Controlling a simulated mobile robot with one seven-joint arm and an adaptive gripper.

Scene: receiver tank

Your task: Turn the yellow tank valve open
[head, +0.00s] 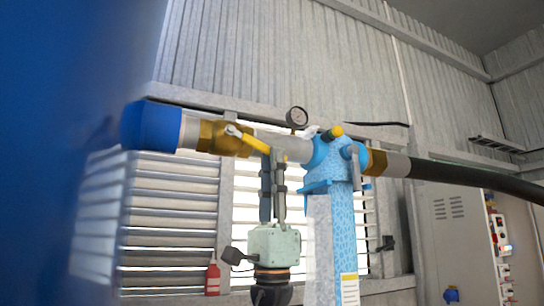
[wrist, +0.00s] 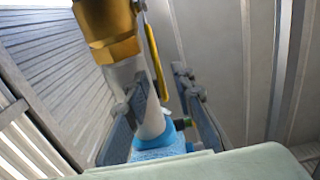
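The yellow tank valve is a brass body (head: 222,138) on the horizontal pipe, with a yellow lever (head: 250,141) slanting along the pipe, down to the right. In the wrist view the brass body (wrist: 108,25) is at the top and the yellow lever (wrist: 156,62) runs down from it. My gripper (head: 272,156) points up from below the pipe, its fingertips near the lever's right end. In the wrist view my gripper (wrist: 160,80) has its fingers apart, and the lever appears between them. Whether a finger touches the lever cannot be told.
A blue tank (head: 60,150) fills the left side. A pressure gauge (head: 297,117) and a blue fitting (head: 330,158) on a blue post (head: 345,225) stand right of my gripper. A black hose (head: 480,180) leads right, above a control cabinet (head: 450,240). A red extinguisher (head: 212,278) is low at left.

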